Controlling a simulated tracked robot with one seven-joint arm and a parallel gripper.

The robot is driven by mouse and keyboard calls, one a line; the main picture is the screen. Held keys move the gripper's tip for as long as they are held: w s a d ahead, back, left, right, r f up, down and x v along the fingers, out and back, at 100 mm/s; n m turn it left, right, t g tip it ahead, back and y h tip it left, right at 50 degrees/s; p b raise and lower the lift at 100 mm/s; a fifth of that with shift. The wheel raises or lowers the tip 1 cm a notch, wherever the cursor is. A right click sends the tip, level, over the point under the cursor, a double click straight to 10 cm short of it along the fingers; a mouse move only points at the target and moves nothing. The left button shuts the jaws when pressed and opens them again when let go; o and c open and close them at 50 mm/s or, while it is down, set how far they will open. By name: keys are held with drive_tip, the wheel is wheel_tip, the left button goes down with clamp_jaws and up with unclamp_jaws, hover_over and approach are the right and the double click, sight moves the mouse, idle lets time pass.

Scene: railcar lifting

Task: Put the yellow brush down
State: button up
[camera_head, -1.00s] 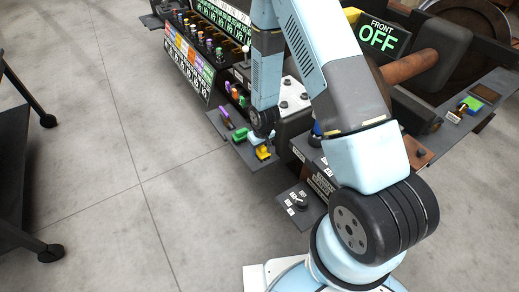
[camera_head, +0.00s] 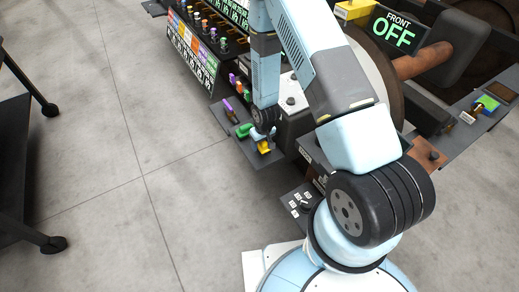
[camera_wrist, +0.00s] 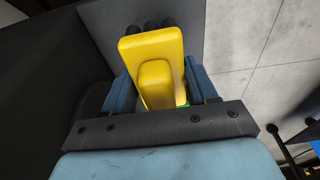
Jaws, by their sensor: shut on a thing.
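The yellow brush (camera_wrist: 150,50) fills the middle of the wrist view, between the two blue fingers of my gripper (camera_wrist: 160,88), which is shut on it. Whether the brush touches the shelf cannot be told. A green brush (camera_head: 243,131) and a purple brush (camera_head: 229,106) stand on that shelf to the upper left.
A rack with coloured labels (camera_head: 192,50) stands beyond the shelf. A small panel with a black knob (camera_head: 303,202) is nearer me. A "FRONT OFF" sign (camera_head: 396,33) is at upper right. A dark cart (camera_head: 20,150) stands at left; open floor lies between.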

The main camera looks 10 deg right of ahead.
sight(261, 149)
drive_tip(key=shift+f, duration=2.05)
drive_tip(key=o, duration=1.4)
